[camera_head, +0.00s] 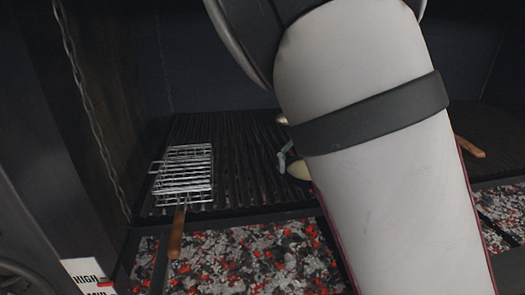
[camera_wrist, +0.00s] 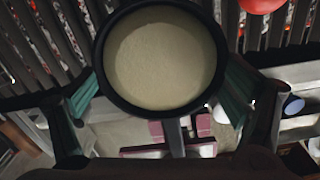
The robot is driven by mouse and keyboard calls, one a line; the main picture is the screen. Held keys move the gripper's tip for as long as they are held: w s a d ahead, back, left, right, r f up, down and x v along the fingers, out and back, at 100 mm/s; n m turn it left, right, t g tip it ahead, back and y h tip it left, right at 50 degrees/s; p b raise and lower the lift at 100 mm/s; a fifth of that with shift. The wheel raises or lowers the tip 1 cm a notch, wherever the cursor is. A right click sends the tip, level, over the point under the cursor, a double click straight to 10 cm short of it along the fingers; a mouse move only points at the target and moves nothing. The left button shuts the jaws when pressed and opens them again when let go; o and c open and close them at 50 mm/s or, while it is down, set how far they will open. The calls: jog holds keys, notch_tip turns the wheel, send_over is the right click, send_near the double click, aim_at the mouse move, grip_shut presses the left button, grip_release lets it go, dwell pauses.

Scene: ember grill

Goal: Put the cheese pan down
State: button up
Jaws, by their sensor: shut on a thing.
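The cheese pan (camera_wrist: 162,55) is a small round black pan filled with smooth pale cheese. It fills the upper middle of the wrist view, and its handle (camera_wrist: 175,138) points down toward my palm. My gripper (camera_wrist: 158,88) is shut on the pan, with a teal finger on each side. In the head view a pale part of the pan (camera_head: 299,171) shows beside my arm at the grill grate, next to a teal finger. My arm hides the rest. I cannot tell whether the pan touches the grate (camera_head: 240,160).
A wire grill basket (camera_head: 185,170) with a wooden handle lies on the grate's left. Glowing embers (camera_head: 250,258) lie in front and below. A wooden handle (camera_head: 469,147) shows at right. A red round thing (camera_wrist: 262,4) is near the pan. A chain (camera_head: 90,110) hangs at left.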

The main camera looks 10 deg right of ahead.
jog(key=w, duration=0.6)
jog(key=w+a+f+b, duration=0.1)
jog(key=w, duration=0.3)
jog(key=shift+w, duration=0.1)
jog(key=shift+f+p, duration=0.4)
jog(key=shift+f, duration=1.3)
jog(key=shift+f, duration=0.15)
jog(key=o, duration=1.3)
notch_tip(320, 180, up, 12)
jog(key=shift+r+b, duration=0.15)
jog(key=shift+b, duration=0.55)
